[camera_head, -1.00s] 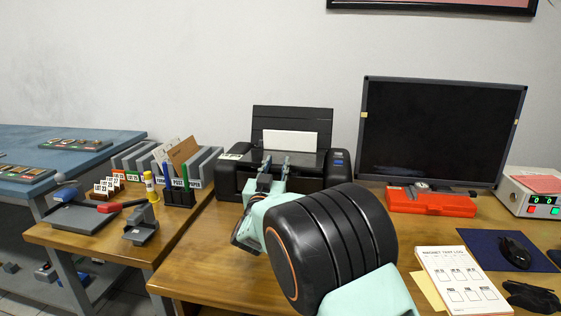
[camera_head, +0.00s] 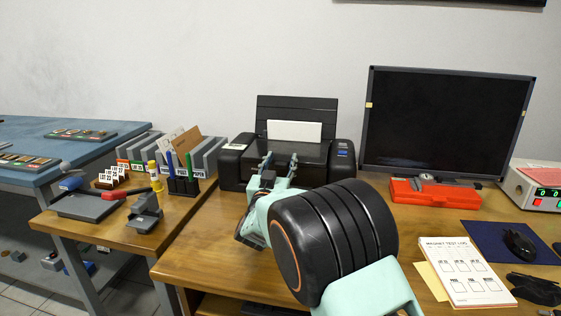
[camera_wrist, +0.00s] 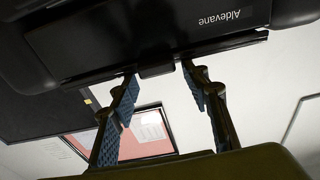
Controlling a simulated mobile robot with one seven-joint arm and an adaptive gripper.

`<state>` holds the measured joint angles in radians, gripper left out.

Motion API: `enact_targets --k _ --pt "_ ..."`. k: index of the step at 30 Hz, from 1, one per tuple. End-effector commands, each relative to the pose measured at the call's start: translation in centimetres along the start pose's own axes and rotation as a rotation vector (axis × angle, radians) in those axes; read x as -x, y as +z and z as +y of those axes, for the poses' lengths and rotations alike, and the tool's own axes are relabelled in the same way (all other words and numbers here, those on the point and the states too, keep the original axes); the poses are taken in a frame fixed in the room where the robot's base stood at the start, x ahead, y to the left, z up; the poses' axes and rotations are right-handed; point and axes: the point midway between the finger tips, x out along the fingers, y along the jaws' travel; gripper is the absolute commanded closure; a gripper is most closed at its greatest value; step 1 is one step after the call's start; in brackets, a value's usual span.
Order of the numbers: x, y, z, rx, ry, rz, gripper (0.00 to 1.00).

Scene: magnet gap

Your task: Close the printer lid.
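The black printer (camera_head: 232,170) stands at the back of the wooden desk. A dark panel (camera_head: 297,104) stands upright at its rear, with a white sheet (camera_head: 294,131) in front of it. My gripper (camera_head: 280,158) is in front of the printer, its two fingers pointing towards it and overlapping its front in the head view. In the wrist view the gripper (camera_wrist: 160,78) is open, with nothing between the fingers. The fingertips are close to a dark printer edge with a small tab (camera_wrist: 156,71), near the upside-down word "Aldevane" (camera_wrist: 222,20). I cannot tell whether they touch.
A monitor (camera_head: 447,120) and a red case (camera_head: 435,195) stand right of the printer. A pen holder (camera_head: 183,186) and grey file dividers (camera_head: 208,155) are to its left. A printed pad (camera_head: 466,270) lies at the front right. The desk left of my arm is clear.

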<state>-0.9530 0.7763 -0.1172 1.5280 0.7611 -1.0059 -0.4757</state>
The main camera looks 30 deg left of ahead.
Motion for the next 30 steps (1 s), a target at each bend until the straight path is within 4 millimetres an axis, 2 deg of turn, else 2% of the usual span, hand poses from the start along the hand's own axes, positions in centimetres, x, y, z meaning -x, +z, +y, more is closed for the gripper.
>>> enact_targets --k 9,14,30 --pt "0.1 0.1 -0.2 0.001 -0.003 -0.002 0.54" --pt "1.1 0.1 -0.2 0.0 -0.004 -0.003 0.54" --pt "10.4 0.0 -0.1 0.0 -0.002 -0.001 0.54"
